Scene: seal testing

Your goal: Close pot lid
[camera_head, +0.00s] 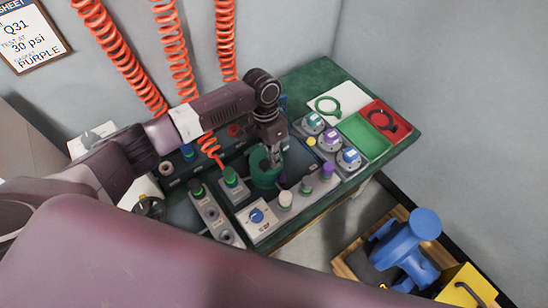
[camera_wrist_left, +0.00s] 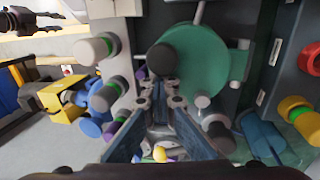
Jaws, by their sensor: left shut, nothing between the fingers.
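The green pot (camera_head: 264,176) stands in the middle of the bench's test panel, partly hidden by my left gripper. In the left wrist view its round green lid (camera_wrist_left: 205,62) shows as a disc with a dark round knob (camera_wrist_left: 162,59) near its left part. I cannot tell whether the lid lies flat on the pot or is tilted. My left gripper (camera_head: 277,162) points down right at the pot. In the left wrist view its fingers (camera_wrist_left: 160,92) are together and empty, close to the lid's edge; whether they touch it is unclear. My right gripper is not in view.
Colored knobs (camera_head: 327,172) and fittings surround the pot. Gauges (camera_head: 348,158) and a tray with a red section (camera_head: 398,113) are at the right. Orange coiled hoses (camera_head: 174,50) hang behind. A blue valve-like object (camera_head: 405,250) stands in a low wooden crate at lower right.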

